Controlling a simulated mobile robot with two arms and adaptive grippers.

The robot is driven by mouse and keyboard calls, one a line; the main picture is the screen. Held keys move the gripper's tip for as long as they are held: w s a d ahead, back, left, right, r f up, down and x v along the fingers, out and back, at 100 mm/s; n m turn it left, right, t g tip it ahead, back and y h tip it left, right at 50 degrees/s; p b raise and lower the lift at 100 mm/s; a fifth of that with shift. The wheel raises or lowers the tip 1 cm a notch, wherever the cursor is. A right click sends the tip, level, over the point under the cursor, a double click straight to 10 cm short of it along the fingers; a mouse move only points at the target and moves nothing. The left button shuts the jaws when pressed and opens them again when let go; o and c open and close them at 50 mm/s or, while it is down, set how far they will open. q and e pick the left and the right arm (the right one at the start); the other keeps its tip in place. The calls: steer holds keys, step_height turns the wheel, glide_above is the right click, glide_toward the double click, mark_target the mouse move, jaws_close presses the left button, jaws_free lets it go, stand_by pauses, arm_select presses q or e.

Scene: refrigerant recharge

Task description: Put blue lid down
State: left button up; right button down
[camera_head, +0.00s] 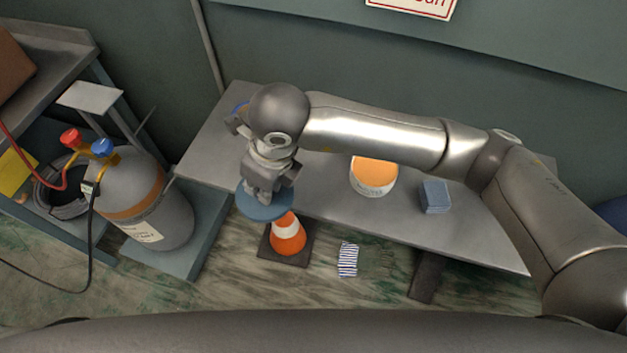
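The blue lid (262,208) is a round flat disc directly under my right gripper (264,190). The gripper points down, and its fingers appear shut on the lid; the contact is partly hidden by the gripper body. In the picture the lid sits at the front edge of the grey table (330,205) and overlaps the top of the orange and white cone (288,235). I cannot tell its exact height over the table. My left gripper is not in view.
A white tub with an orange top (373,176) and a blue block (434,197) are on the table. A grey gas cylinder (150,205) with red and blue valves stands left. A striped cloth (348,260) lies on the floor. The table between cone and tub looks clear.

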steer(key=w+d+f, duration=0.3)
steer(key=w+d, duration=0.2)
steer(key=b, duration=0.3)
glide_above(311, 185)
steer(key=s, duration=0.2)
steer(key=x, duration=0.4)
steer(key=shift+s+d+f, duration=0.15)
steer(key=shift+d+f, duration=0.2)
steer(key=f, duration=0.1)
steer(key=f+b, duration=0.1)
steer(key=f, duration=0.1)
steer(key=w+d+f+b, duration=0.1)
steer(key=shift+d+f, duration=0.1)
steer(key=shift+f, duration=0.2)
steer(key=shift+f+b, duration=0.2)
steer(key=shift+b, duration=0.15)
steer(key=shift+r, duration=0.1)
